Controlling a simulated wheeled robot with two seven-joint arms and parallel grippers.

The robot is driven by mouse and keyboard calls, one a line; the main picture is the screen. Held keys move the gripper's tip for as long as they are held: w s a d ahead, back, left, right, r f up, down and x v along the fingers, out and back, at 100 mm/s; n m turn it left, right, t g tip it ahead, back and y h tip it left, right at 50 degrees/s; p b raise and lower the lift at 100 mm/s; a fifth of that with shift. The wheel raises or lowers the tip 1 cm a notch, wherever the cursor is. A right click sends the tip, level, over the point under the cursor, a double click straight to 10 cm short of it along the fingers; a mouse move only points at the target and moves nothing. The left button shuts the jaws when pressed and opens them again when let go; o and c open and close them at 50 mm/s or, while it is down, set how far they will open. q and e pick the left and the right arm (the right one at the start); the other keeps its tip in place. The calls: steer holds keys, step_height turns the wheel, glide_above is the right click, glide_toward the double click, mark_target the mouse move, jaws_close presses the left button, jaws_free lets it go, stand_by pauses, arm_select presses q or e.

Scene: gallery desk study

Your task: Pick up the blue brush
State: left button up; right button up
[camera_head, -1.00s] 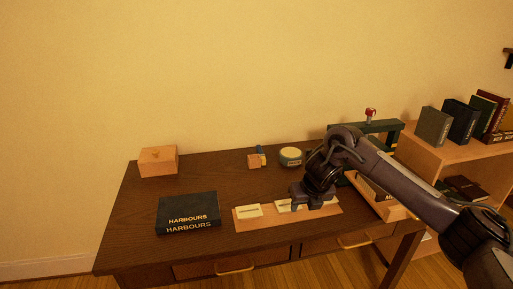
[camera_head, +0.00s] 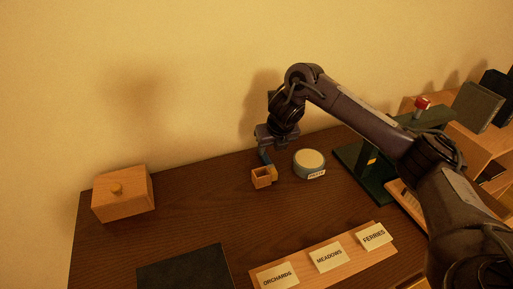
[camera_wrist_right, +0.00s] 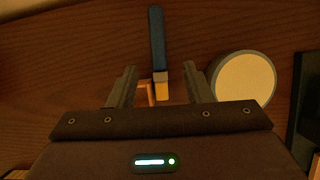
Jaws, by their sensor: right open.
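The blue brush (camera_head: 265,158) is at the back of the dark desk, beside a small open wooden block-like cup (camera_head: 261,178). Its blue handle (camera_wrist_right: 157,38), pale ferrule and yellowish end show in the right wrist view. I cannot tell whether it rests in the cup or next to it. My right gripper (camera_head: 267,146) is at the brush, jaws open. In the wrist view the brush lies between its two fingers (camera_wrist_right: 160,76), with a gap on each side. The gripper hides part of the brush in the head view. My left gripper is not in view.
A round pale-topped tin (camera_head: 309,163) stands just right of the brush. A dark green stand (camera_head: 366,176) is further right. A lidded wooden box (camera_head: 124,195) is at left. A dark book (camera_head: 186,272) and a card board (camera_head: 346,262) lie in front. The desk's middle is clear.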

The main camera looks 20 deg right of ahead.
mark_target(267, 159)
steer(key=shift+w+f+b, duration=0.35)
steer(key=shift+w+f, duration=0.2)
steer(key=shift+f, duration=0.8)
steer(key=x, duration=0.3)
steer(key=shift+f, duration=0.4)
steer(key=shift+w+f, duration=0.3)
steer(key=shift+f, duration=0.2)
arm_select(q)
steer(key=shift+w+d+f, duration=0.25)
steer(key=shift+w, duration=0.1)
arm_select(e)
jaws_close()
